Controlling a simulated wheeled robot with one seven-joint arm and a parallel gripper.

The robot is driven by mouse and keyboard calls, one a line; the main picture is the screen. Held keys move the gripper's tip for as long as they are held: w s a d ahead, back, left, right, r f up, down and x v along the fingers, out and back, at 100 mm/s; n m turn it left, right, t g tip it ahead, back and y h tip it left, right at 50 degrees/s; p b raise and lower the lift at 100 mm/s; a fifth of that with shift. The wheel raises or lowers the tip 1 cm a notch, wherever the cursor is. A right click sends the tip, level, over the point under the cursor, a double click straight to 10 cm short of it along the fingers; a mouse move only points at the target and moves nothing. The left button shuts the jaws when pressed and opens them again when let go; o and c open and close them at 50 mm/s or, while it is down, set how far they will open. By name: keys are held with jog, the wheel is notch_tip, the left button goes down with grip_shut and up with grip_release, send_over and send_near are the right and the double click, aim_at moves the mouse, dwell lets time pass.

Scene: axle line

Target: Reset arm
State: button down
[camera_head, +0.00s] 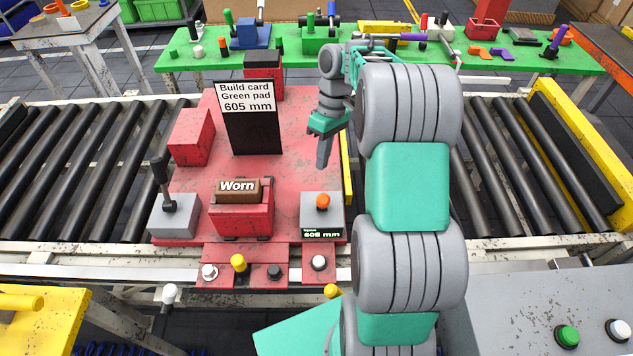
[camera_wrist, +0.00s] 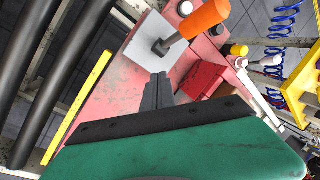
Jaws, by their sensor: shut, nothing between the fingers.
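My gripper (camera_head: 323,152) hangs from my teal and grey arm above the right side of the red fixture plate (camera_head: 300,95), fingers pointing down. It is shut and empty. In the wrist view its closed fingers (camera_wrist: 158,92) point toward a grey block with an orange-topped lever (camera_wrist: 205,20). In the head view that grey block (camera_head: 322,222) has an orange knob and a small "605 mm" display, and stands apart from and nearer than my fingertips.
A build card (camera_head: 247,110) reading "Green pad 605 mm" stands on the plate. A brown pad labelled "Worn" (camera_head: 238,191) sits in a red holder (camera_head: 243,222). A grey lever box (camera_head: 173,219) is left. Roller conveyors (camera_head: 75,175) flank the plate; a green table (camera_head: 210,60) is behind.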

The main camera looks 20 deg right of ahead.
jog(key=s+a+r+m+t+h, duration=0.1)
jog(key=s+a+r+m+t, duration=0.2)
jog(key=s+a+r, duration=0.35)
jog(key=s+a+r+m+t+h, duration=0.1)
jog(key=s+a+m+t, duration=0.1)
jog(key=s, duration=0.5)
jog(key=shift+s+a+r+m+t+h, duration=0.25)
jog(key=shift+a+r+m+t, duration=0.2)
jog(key=shift+a, duration=0.55)
jog(key=shift+f, duration=0.1)
dwell(1.2)
